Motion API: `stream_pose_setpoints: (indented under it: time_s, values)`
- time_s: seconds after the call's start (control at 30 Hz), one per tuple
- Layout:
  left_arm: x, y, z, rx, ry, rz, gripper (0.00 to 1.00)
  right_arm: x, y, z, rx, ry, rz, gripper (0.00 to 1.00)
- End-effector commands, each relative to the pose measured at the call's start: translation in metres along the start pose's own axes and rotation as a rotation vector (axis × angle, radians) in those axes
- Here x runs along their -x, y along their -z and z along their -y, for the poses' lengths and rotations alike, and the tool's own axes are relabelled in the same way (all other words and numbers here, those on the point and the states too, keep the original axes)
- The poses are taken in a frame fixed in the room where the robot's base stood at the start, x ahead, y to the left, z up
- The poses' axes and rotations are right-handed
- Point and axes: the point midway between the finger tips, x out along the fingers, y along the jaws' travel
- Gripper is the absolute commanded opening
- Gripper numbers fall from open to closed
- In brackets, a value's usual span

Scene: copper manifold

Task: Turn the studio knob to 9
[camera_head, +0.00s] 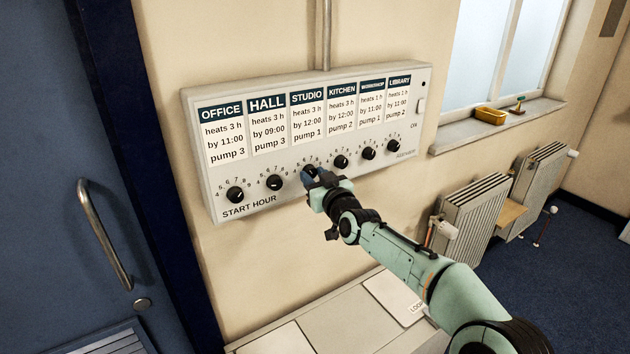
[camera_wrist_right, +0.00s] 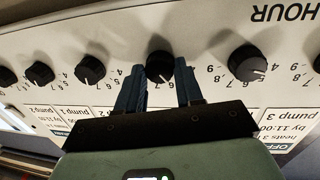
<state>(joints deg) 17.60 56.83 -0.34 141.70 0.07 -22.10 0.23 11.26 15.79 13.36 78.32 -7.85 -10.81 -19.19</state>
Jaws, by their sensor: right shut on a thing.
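The studio knob (camera_head: 309,170) is the round black knob under the STUDIO label (camera_head: 307,96) on a white wall panel (camera_head: 250,90). My right gripper (camera_head: 314,175) is at the knob and partly covers it in the head view. In the right wrist view, which is upside down, the two blue fingers of the gripper (camera_wrist_right: 160,78) stand on either side of the studio knob (camera_wrist_right: 160,65), shut on it. My left gripper is not in view.
The hall knob (camera_head: 274,182) and kitchen knob (camera_head: 341,162) stand close on either side. The office knob (camera_head: 235,194) is at the far left. A cabinet top (camera_head: 275,342) lies below the panel. A blue door (camera_head: 60,150) is at left, radiators (camera_head: 473,215) at right.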

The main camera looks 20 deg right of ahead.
Motion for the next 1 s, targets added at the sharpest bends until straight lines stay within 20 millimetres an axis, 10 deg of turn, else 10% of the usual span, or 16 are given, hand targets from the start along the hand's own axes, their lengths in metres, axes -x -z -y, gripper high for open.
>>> stream_pose_setpoints:
  time_s: [1.0]
  values:
    - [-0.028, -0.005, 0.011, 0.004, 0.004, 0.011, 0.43, 0.0, 0.004, -0.003, -0.951, 0.035, 0.129, 0.06]
